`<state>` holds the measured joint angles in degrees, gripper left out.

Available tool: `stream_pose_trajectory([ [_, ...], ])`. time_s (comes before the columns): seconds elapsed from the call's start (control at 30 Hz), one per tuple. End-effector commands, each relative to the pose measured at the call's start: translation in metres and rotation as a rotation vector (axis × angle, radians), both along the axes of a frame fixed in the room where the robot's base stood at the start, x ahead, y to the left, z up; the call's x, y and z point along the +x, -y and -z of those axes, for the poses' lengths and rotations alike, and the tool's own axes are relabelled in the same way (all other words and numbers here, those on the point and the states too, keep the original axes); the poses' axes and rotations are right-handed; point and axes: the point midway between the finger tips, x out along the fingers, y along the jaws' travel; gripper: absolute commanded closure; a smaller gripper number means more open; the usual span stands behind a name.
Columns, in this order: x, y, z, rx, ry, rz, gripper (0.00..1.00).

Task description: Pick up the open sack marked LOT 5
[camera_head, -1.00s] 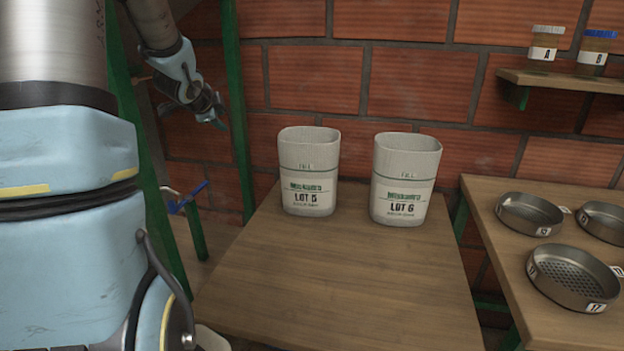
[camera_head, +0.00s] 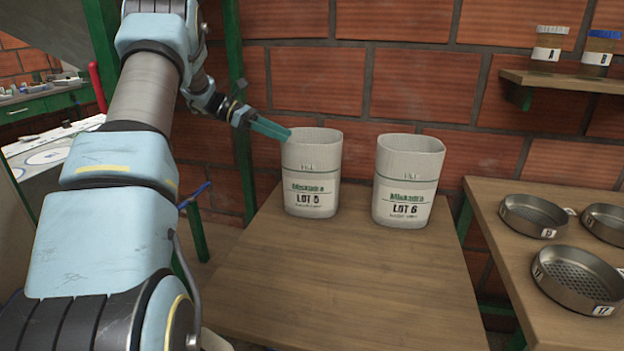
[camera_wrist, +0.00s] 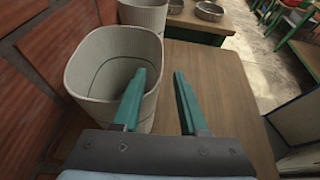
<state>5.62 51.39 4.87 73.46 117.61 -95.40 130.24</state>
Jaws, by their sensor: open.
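The open sack marked LOT 5 (camera_head: 311,180) stands upright on the left of the wooden table, whitish with a green and white label. My gripper (camera_head: 275,131) is at its upper left edge in the head view, its green fingers pointing right. In the wrist view the gripper (camera_wrist: 163,82) is open, and the open mouth of the LOT 5 sack (camera_wrist: 88,65) lies ahead and to the left. The left finger overlaps the sack's near rim; the right finger is outside, over the table. I cannot tell whether the finger touches it.
A similar sack marked LOT 6 (camera_head: 405,185) stands to the right on the same table (camera_head: 340,285). A brick wall (camera_head: 320,80) is close behind. Round sieves (camera_head: 575,278) lie on the right table; jars A (camera_head: 547,48) and B (camera_head: 598,52) stand on a shelf. The table front is clear.

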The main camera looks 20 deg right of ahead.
Motion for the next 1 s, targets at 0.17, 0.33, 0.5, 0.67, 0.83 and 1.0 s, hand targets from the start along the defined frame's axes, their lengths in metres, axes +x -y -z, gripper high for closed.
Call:
stream_pose_trajectory([
  [0.17, -0.011, 0.024, 0.008, -0.001, -0.002, -0.001, 0.57],
  [0.33, -0.015, 0.033, 0.013, 0.0, -0.003, -0.003, 0.57],
  [0.5, -0.025, 0.05, 0.02, 0.001, -0.007, -0.003, 0.57],
  [0.67, -0.032, 0.067, 0.032, 0.0, -0.004, -0.005, 0.57],
  [0.83, -0.035, 0.073, 0.037, 0.0, -0.002, -0.005, 0.57],
  [1.0, -0.035, 0.073, 0.037, 0.0, -0.002, -0.005, 0.59],
])
